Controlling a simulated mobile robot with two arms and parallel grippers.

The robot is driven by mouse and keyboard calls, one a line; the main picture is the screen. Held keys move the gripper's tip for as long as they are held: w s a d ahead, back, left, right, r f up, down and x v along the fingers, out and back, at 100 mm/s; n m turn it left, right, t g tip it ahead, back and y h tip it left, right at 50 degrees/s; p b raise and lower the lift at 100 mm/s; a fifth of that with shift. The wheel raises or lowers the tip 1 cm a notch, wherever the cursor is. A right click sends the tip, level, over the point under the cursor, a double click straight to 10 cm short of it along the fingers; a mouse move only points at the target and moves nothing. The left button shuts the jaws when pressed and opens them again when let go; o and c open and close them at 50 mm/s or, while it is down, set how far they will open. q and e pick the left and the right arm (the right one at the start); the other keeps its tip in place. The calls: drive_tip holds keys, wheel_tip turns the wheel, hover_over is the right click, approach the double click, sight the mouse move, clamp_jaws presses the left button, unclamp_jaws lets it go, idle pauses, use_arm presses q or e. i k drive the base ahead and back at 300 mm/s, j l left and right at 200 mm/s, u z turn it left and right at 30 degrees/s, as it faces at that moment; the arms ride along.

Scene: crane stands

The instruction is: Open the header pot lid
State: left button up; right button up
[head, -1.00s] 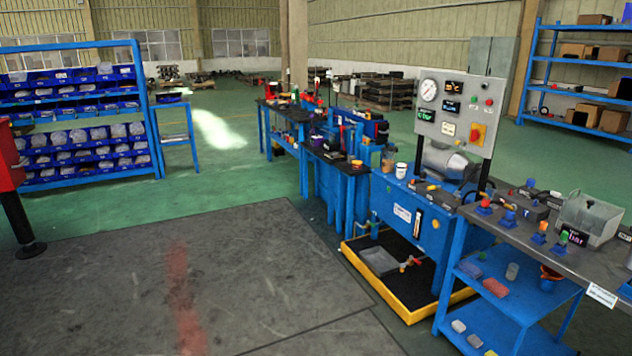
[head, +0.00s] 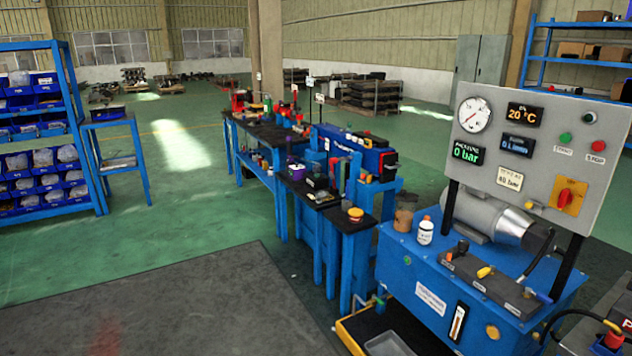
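I cannot make out for sure which thing is the header pot or its lid. A brownish translucent jar (head: 405,213) and a white bottle with an orange cap (head: 425,230) stand on the blue power unit (head: 405,268). A small round yellow and red piece (head: 355,214) sits on the near end of the dark bench (head: 338,221). Neither of my grippers shows in the head view.
A grey gauge panel (head: 540,155) stands over the power unit and its grey motor (head: 490,215). A yellow-edged tray (head: 347,338) lies on the floor below. Blue bin shelving (head: 67,130) stands at left. Green floor (head: 200,230) between is open.

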sight(404, 196)
drive_tip(key=i+u, duration=0.2)
drive_tip(key=i, duration=0.7)
drive_tip(key=i+l+u, duration=0.15)
drive_tip(key=i, duration=0.8)
drive_tip(key=i+j+z, duration=0.15)
drive_tip(key=i+z, duration=0.3)
drive_tip(key=i, duration=0.35)
